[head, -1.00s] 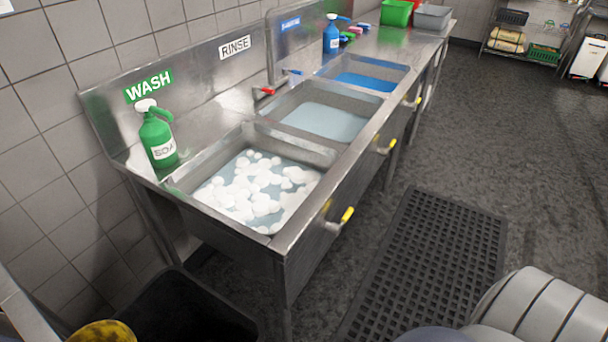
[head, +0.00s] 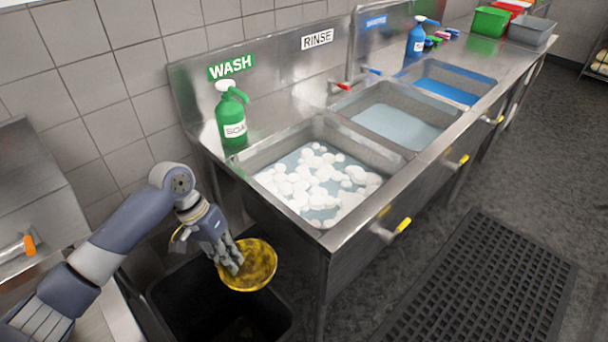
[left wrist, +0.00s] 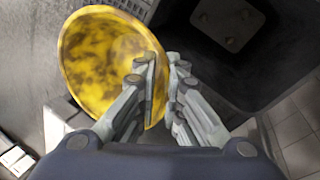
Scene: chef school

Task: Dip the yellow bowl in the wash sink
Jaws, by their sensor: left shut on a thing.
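The yellow bowl (head: 250,266), with dark stains, is held by its rim in my left gripper (head: 232,262). In the left wrist view the bowl (left wrist: 100,60) sits tilted to the left, with its rim between the fingers of my left gripper (left wrist: 167,85). In the head view the bowl is over the edge of a black bin, left of and lower than the wash sink. The wash sink (head: 268,160) is under the green WASH sign and holds water with white foam. My right gripper is not in view.
The open black bin (head: 165,285) stands below the bowl. A green soap bottle (head: 232,118) stands at the wash sink's back left corner. The rinse sink (head: 400,125) and a blue-filled sink (head: 450,88) lie to the right. A dark floor mat (head: 490,285) lies in front.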

